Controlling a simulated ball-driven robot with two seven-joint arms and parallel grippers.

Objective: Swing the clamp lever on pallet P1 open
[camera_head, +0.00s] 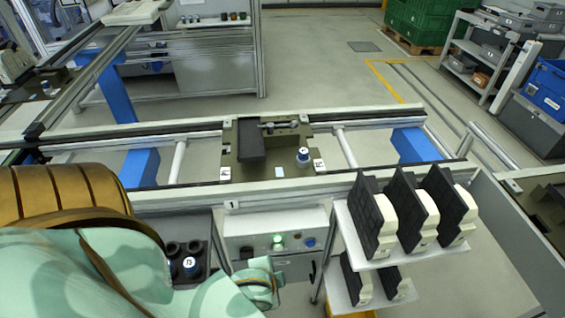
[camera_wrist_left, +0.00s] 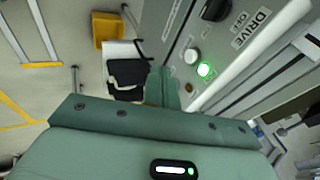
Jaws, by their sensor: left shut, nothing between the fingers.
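An olive-brown pallet (camera_head: 240,172) sits on the rail line in the middle of the head view, with white labels at its front corners. A dark block (camera_head: 251,142) stands on it. A clamp with a thin grey lever (camera_head: 283,125) lies along the back of the pallet, right of the block. A blue-and-white cylinder (camera_head: 303,155) stands upright at the pallet's right. My left gripper (camera_wrist_left: 164,88) shows in the left wrist view, shut and empty, in front of the control panel. In the head view my left arm is at the lower left, in front of and below the pallet. My right gripper is not in view.
A control box (camera_head: 290,242) with a lit green button stands in front of the rail. A holder with dark cylinders (camera_head: 190,250) is left of it. A white rack (camera_head: 345,225) with dark-and-cream parts stands to the right. The space above the pallet is clear.

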